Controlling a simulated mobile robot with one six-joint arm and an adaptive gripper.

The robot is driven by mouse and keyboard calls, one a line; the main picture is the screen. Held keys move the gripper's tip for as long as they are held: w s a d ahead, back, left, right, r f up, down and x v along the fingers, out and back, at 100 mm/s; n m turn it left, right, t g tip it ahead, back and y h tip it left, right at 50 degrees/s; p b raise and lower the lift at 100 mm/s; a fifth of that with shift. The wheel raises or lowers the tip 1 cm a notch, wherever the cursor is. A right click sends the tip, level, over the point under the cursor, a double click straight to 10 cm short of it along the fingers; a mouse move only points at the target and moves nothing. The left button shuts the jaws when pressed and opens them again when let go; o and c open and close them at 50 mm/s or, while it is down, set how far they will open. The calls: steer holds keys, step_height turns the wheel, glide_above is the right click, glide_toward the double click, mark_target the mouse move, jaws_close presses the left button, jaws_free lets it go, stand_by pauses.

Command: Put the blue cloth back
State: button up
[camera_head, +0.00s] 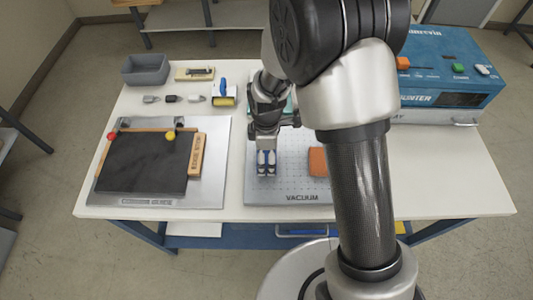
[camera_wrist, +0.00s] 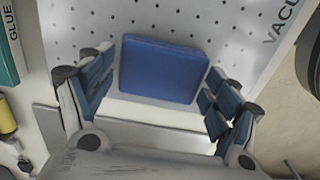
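The blue cloth (camera_wrist: 162,68), a folded rectangular pad, shows in the wrist view over the perforated grey vacuum plate (camera_wrist: 225,25). My gripper (camera_head: 267,171) points down over the left part of this plate (camera_head: 290,185) in the head view. In the wrist view its two fingers are spread wide, one to the left and one to the right of the cloth, with narrow gaps beside it. I cannot tell how high the fingertips are above the plate. In the head view the cloth is not clearly seen, as my gripper covers that spot.
An orange block (camera_head: 317,161) lies on the vacuum plate, right of my gripper. A board with a dark sheet (camera_head: 145,163) lies left. A grey bin (camera_head: 146,69), small tools and a yellow roller (camera_head: 223,101) stand behind. A blue machine (camera_head: 450,75) fills the back right.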

steer(key=o, duration=0.3)
steer(key=shift+r, duration=0.1)
step_height(320, 180, up, 13)
steer(key=p, duration=0.3)
step_height(320, 180, up, 13)
steer(key=m+t, duration=0.2)
steer(key=m, duration=0.6)
glide_above(267, 157)
steer(key=s+d, duration=0.7)
steer(key=s+d+r+m+t, duration=0.1)
steer(key=s+m, duration=0.2)
steer(key=s, duration=0.1)
steer(key=s+d+r+m, duration=0.2)
steer(key=s+m, duration=0.1)
steer(key=s, duration=0.1)
steer(key=s+d+r+m+t, duration=0.1)
steer(key=s+d+r+m, duration=0.1)
steer(key=s+m, duration=0.1)
steer(key=shift+s+d+m+t, duration=0.25)
steer(key=shift+s+m+t, duration=0.05)
steer(key=shift+s, duration=0.55)
steer(key=shift+f+b, duration=0.75)
steer(key=shift+f, duration=0.15)
